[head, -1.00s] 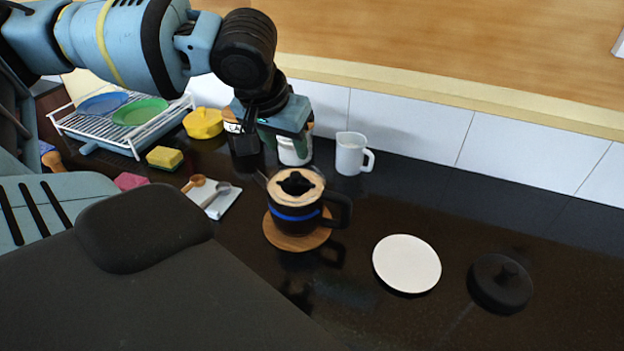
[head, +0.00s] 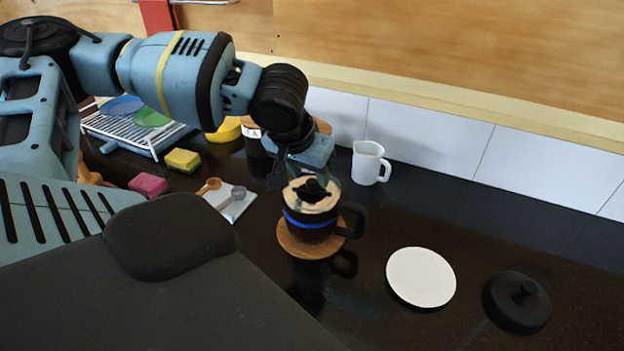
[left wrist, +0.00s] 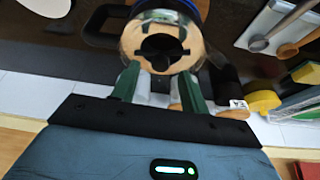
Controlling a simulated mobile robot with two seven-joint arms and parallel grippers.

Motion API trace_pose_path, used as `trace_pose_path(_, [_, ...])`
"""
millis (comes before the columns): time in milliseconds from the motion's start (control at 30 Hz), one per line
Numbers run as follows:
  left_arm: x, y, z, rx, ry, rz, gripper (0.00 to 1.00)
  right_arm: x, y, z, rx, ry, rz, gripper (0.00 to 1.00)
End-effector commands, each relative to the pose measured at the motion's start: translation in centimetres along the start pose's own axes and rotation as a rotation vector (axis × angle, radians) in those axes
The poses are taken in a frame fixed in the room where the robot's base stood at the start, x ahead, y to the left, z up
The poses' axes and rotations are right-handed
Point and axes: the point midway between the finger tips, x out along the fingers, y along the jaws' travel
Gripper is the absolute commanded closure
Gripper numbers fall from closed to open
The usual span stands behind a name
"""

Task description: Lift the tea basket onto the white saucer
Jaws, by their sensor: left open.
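The tea basket (head: 297,197), a tan round top with a black centre piece, sits inside a glass pot (head: 310,231) with a blue band and black handle. The pot stands on a round wooden coaster (head: 291,244). The white saucer (head: 421,277) lies empty to the right of the pot. My left gripper (head: 306,171) is just above and behind the basket. In the left wrist view the green fingers (left wrist: 160,82) are spread apart, with the basket top (left wrist: 184,56) ahead of them and nothing between them. My right gripper is not in view.
A black lid (head: 517,302) lies right of the saucer. A white mug-like jug (head: 369,163) stands behind the pot. Left are spoons on a white rest (head: 237,204), sponges (head: 183,160) and a dish rack (head: 135,132).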

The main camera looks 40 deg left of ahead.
Motion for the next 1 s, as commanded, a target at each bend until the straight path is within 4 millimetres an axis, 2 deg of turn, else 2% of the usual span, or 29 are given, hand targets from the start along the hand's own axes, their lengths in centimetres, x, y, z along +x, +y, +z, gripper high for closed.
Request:
trace_pose_path(100, [1.05,0.03,0.12,0.001,-0.004,0.0,0.55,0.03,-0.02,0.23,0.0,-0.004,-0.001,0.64])
trace_pose_path(367, [1.16,0.04,0.03,0.002,0.0,0.0,0.55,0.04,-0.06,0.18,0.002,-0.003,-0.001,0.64])
trace_pose_path(733, [1.14,0.03,0.04,0.001,-0.001,0.0,1.0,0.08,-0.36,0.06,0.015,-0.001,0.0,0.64])
trace_pose_path(1000, [1.13,0.03,0.03,0.001,0.0,0.0,1.0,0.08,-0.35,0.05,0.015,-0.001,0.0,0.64])
